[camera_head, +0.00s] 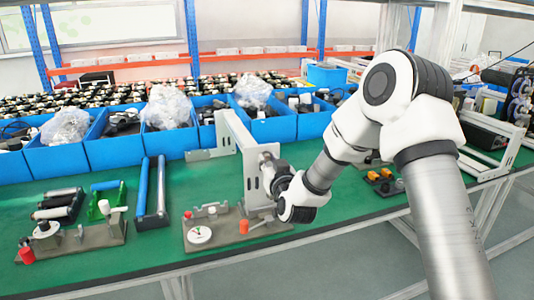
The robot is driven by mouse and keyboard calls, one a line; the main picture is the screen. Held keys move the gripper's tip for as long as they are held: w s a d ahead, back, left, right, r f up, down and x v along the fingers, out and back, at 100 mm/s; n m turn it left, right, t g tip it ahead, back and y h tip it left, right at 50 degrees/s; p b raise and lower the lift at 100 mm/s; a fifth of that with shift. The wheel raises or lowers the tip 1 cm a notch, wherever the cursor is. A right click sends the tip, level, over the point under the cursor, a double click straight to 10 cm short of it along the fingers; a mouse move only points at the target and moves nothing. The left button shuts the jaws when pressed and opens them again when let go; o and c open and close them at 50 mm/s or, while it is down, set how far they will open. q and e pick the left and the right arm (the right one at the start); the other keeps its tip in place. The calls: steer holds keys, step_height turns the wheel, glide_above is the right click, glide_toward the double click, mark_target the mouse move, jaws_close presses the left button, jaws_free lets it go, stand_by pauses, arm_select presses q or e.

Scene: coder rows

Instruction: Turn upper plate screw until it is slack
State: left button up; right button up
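A grey upright plate (252,158) stands on the fixture on the green bench, with a long light bar running back from its top. My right gripper (272,174) is close against the right side of this plate, at its upper half. The gripper's fingers are small and dark here, and I cannot tell whether they are open or shut. The upper plate screw is not distinguishable; the gripper covers that spot. Whether the fingers touch the screw cannot be told. My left gripper is not in view.
The fixture base (222,240) has a white dial and red knobs (244,227). Blue bins (113,150) line the bench's back. Another fixture (100,236) and blue-handled bars (151,192) stand left. Orange-topped parts (380,176) lie right. Green bench surface (190,187) is free between fixtures.

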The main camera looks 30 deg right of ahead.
steer(key=shift+o, duration=0.3)
steer(key=v, duration=0.5)
steer(key=shift+f, duration=0.1)
stand_by(0.5)
steer(key=s+a+f+n+g, duration=0.1)
steer(key=f, duration=0.5)
steer(key=s+a+f+g+y, duration=0.1)
steer(key=a+f, duration=0.1)
steer(key=f, duration=0.4)
steer(key=s+a+f+n+g+y, duration=0.1)
steer(key=s+f, duration=0.1)
steer(key=f, duration=0.4)
steer(key=shift+a+n+g, duration=0.25)
steer(key=shift+n+g, duration=0.05)
steer(key=shift+g, duration=0.1)
steer(key=s+a+f+n+g+y, duration=0.1)
steer(key=s+a+f+g, duration=0.3)
steer(key=s+f, duration=0.6)
steer(key=s+a+f+n+g+y, duration=0.1)
steer(key=s+a+f+g+y, duration=0.2)
steer(key=s+f, duration=0.65)
steer(key=s+a+f+m+g, duration=0.1)
steer(key=s+g, duration=0.5)
steer(key=s, duration=0.6)
steer(key=shift+a+f+h, duration=0.4)
steer(key=shift+a+f, duration=0.15)
steer(key=shift+f, duration=0.2)
